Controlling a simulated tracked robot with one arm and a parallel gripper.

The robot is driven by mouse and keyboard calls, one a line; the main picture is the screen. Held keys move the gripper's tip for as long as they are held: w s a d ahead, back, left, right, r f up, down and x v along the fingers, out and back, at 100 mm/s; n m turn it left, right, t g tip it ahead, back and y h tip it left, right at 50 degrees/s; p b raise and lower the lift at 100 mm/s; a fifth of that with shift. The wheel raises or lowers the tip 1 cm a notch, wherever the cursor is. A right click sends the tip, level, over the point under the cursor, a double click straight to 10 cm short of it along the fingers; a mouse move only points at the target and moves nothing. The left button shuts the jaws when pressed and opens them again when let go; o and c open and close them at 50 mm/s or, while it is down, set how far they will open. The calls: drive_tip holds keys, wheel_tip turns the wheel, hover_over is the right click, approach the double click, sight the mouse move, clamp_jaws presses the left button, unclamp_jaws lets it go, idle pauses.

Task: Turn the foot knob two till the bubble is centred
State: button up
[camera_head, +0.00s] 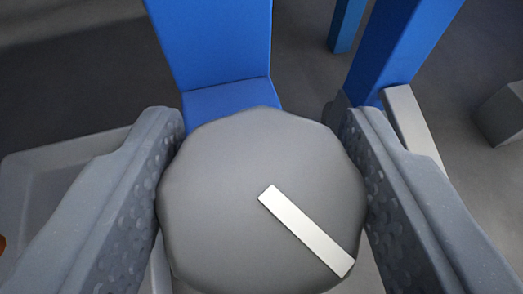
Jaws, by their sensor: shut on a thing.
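A grey knob (220,200) with scalloped sides fills the lower middle of the view. A pale bar mark (306,231) lies across its top, running from near the middle toward the lower right edge. My gripper (262,185) is shut on the knob, with one dimpled finger against its left side and one against its right. The knob's underside is hidden. No bubble is in view, and no number on the knob shows.
Right behind the knob stands a blue upright (220,40). Another blue post (400,45) rises at the right, beside a pale grey strip (412,125). A grey block (502,112) sits at the far right. A pale tray-like shape (60,160) lies at the left.

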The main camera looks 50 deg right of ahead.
drive_tip(key=shift+w+a+m+g+h+b, duration=0.3)
drive_tip(key=shift+a+m+g+h+b, duration=0.1)
drive_tip(key=shift+m+g, duration=0.35)
drive_tip(key=shift+m+g+h, duration=0.25)
drive_tip(key=shift+m+h, duration=0.15)
drive_tip(key=shift+m, duration=0.05)
drive_tip(key=shift+d+m+g+b, duration=0.1)
drive_tip(key=shift+m+g+b, duration=0.2)
drive_tip(key=shift+b, duration=0.1)
drive_tip(key=o, duration=0.9)
drive_tip(key=shift+o, duration=0.4)
drive_tip(key=shift+s+d, duration=0.15)
